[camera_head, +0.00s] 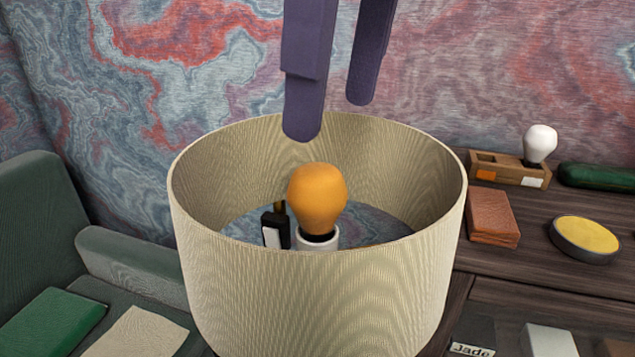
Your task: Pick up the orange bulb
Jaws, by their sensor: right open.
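The orange bulb (317,200) stands upright in a white socket (318,238) inside a large round beige lampshade (320,305). The shade is open at the top, and its front wall hides the lower part of the socket. My right gripper (333,118) comes down from the top of the picture with its two dark purple fingers apart and nothing between them. The fingertips are above the bulb, around the height of the shade's back rim in the picture, and do not touch the bulb. My left gripper is not in view.
A wooden holder (508,172) with a white bulb (540,143) is at the back right. A brown block (493,215), a yellow round tin (585,238) and a green case (597,176) lie nearby. A green chair (130,262) is at the left. The shade's wall surrounds the bulb.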

